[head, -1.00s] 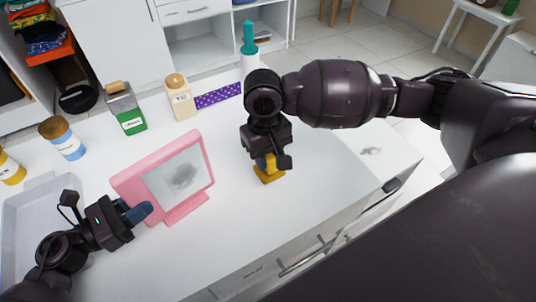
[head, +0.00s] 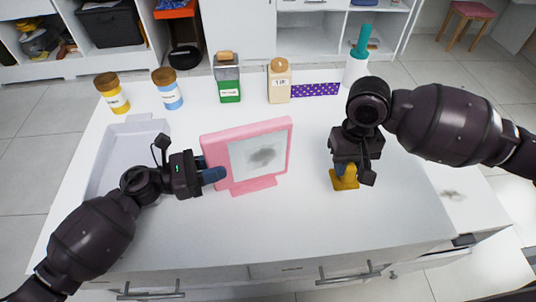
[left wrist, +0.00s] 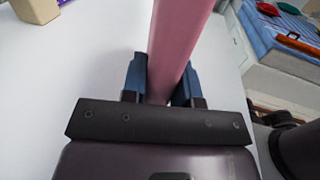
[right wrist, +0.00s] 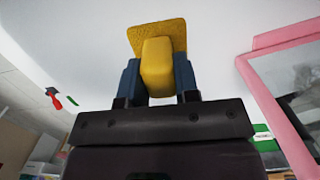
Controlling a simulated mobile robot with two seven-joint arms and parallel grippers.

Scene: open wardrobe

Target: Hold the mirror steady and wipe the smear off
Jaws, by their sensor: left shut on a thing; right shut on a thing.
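A pink-framed mirror (head: 245,133) stands upright on the white counter. A dark grey smear (head: 263,156) is on the middle of its glass. My left gripper (head: 212,174) is shut on the left side of the frame; in the left wrist view the pink frame (left wrist: 172,45) sits between its blue fingers. My right gripper (head: 345,168) is to the right of the mirror and shut on a yellow wiper (head: 344,182). In the right wrist view the wiper's handle (right wrist: 156,65) is between the fingers, its flat pad beyond. The wiper is apart from the mirror, at or just above the counter.
A grey tray (head: 100,165) lies left of my left gripper. Two jars (head: 168,92), a green-filled container (head: 228,85), a beige bottle (head: 279,85), a purple dotted strip (head: 315,89) and a teal-topped bottle (head: 357,62) line the back. The counter's front is clear.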

